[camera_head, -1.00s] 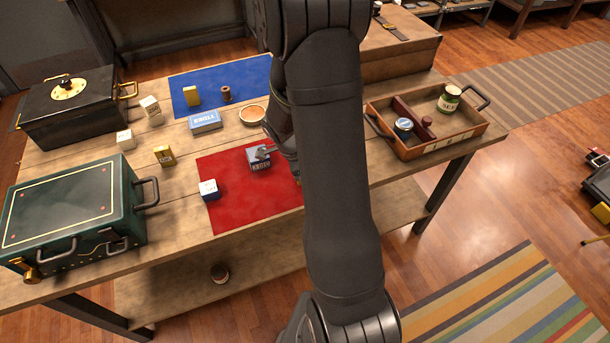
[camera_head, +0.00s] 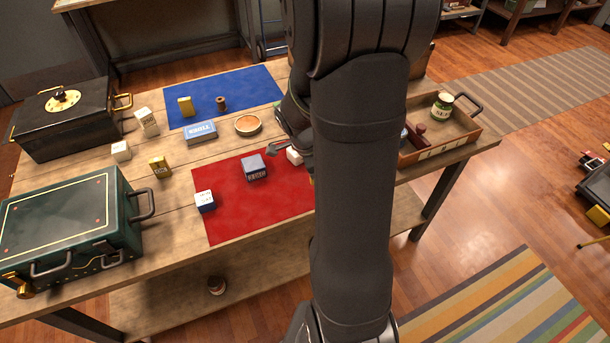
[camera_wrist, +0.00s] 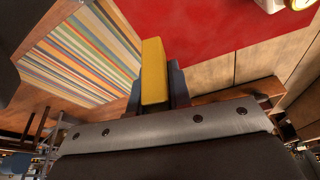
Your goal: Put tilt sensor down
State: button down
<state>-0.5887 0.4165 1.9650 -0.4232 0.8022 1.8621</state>
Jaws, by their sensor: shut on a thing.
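My gripper (camera_wrist: 156,88) is shut on a yellow block (camera_wrist: 152,65), which shows between the two dark fingers in the wrist view. I take this block to be the tilt sensor; no label on it is readable. A sliver of yellow (camera_head: 311,180) shows at the left edge of my arm in the head view, over the red mat (camera_head: 240,220). My arm hides most of the gripper and the right part of the mat there. In the wrist view the block shows against the red mat (camera_wrist: 215,30) and the floor; I cannot tell its height.
A grey-blue box (camera_head: 254,167), a white-and-blue cube (camera_head: 204,201) and a white object (camera_head: 294,156) are on the mat. A wooden tray (camera_head: 440,150) stands right of my arm. A green case (camera_head: 70,225) is at left. The mat's front left is clear.

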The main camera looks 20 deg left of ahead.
jog(key=d+r, duration=0.3)
jog(key=d, duration=0.3)
jog(key=w+a+r+n, duration=0.1)
jog(key=w+a+r, duration=0.15)
jog(key=a, duration=0.55)
jog(key=w+a+r+n, duration=0.1)
jog(key=w+a+r, duration=0.15)
jog(key=a, duration=0.45)
send_over(258, 161)
jog(key=f, duration=0.6)
jog(key=shift+s, duration=0.35)
jog(key=shift+s+a+f, duration=0.1)
jog(key=shift+a+f, duration=0.25)
jog(key=shift+a, duration=0.05)
jog(key=shift+f, duration=1.9)
jog(key=shift+f, duration=0.15)
jog(key=c, duration=1.3)
grip_release()
